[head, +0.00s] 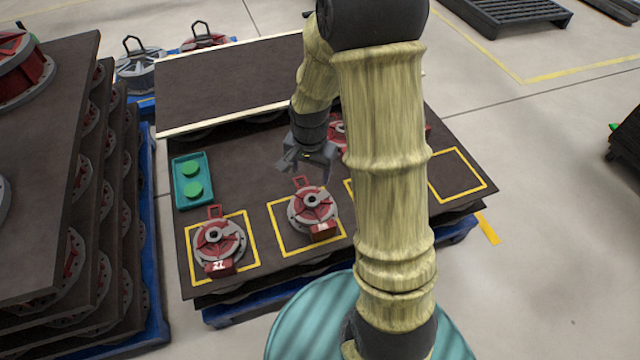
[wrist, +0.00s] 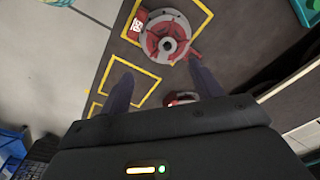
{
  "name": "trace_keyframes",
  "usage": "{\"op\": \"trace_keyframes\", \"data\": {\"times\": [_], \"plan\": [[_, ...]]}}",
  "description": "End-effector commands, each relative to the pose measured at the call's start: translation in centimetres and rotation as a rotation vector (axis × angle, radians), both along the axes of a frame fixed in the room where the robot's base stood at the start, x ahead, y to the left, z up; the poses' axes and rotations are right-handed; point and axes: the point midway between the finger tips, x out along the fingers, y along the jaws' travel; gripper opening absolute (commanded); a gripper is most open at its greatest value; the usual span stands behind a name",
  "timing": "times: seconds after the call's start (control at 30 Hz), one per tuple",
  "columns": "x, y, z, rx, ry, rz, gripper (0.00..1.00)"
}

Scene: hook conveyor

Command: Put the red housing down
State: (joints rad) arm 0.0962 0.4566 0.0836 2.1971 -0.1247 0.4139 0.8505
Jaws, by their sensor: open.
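A red housing (head: 312,208) with a grey round flange and a white number stands in the second yellow square from the left. It also shows in the wrist view (wrist: 165,38), ahead of my fingertips. Its handle lies towards my gripper. My gripper (head: 306,164) is open and empty, just behind this housing and apart from it. In the wrist view its two fingers (wrist: 162,78) are spread. Another red housing (head: 219,245) stands in the leftmost square. A further one (head: 337,132) is mostly hidden behind my arm; a red part shows near my palm in the wrist view (wrist: 182,98).
A teal tray (head: 194,180) with two green discs lies at the table's left. The rightmost yellow square (head: 457,175) looks empty; my arm hides much of the one beside it. A raised dark board (head: 235,85) edges the back. Tall stacked layers of housings (head: 95,210) stand left.

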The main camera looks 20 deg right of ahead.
Motion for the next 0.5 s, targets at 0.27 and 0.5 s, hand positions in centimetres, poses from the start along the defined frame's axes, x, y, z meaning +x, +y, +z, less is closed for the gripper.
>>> {"op": "trace_keyframes", "data": {"times": [0.27,0.5], "plan": [[-7.2,1.0,6.1,-0.060,-0.095,0.483,0.64],[-11.2,1.4,7.8,-0.101,-0.141,0.740,0.64]]}}
